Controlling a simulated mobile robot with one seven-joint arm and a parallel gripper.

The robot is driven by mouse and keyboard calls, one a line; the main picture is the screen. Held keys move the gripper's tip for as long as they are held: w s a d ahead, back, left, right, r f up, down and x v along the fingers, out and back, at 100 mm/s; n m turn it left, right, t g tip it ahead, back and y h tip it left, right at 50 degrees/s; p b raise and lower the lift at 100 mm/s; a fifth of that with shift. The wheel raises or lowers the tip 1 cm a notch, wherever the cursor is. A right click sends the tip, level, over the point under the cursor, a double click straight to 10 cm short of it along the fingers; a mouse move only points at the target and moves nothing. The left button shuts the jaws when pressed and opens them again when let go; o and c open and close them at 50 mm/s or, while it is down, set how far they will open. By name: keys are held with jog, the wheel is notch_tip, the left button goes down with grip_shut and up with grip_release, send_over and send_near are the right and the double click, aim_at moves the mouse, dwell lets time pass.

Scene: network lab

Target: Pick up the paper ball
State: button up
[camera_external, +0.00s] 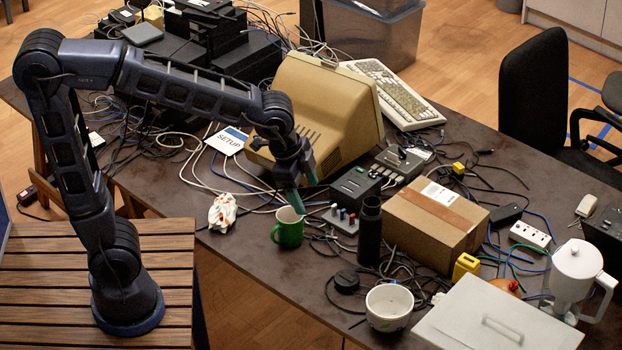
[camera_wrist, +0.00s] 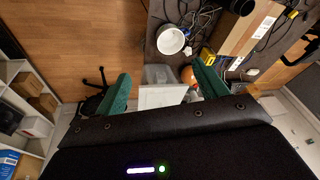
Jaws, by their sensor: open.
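A SETUP booklet (camera_external: 228,140) and loose cables lie behind the ball. The beige monitor (camera_external: 325,110) is behind my gripper. A black cylinder (camera_external: 370,232), white bowl (camera_external: 389,307) and cardboard box (camera_external: 433,222) stand further right.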

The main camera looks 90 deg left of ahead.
jog(key=w+a+f+m, duration=0.1)
jog(key=w+f, duration=0.2)
jog(key=w, duration=0.3)
jog(key=w+f+m, duration=0.1)
jog(key=w+f, duration=0.2)
jog(key=w, duration=0.2)
jog(key=m+h, duration=0.4)
jog(key=m, duration=0.1)
send_over(440, 294)
jog(key=s+a, duration=0.2)
jog(key=a, duration=0.1)
notch_tip(440, 294, down, 27)
jog(key=shift+g, duration=0.3)
jog(key=x, duration=0.5)
jog(key=shift+w, duration=0.1)
jog(key=shift+s+x, duration=0.2)
jog(key=shift+x, duration=2.45)
jog(key=shift+f, duration=0.1)
jog(key=c, duration=1.1)
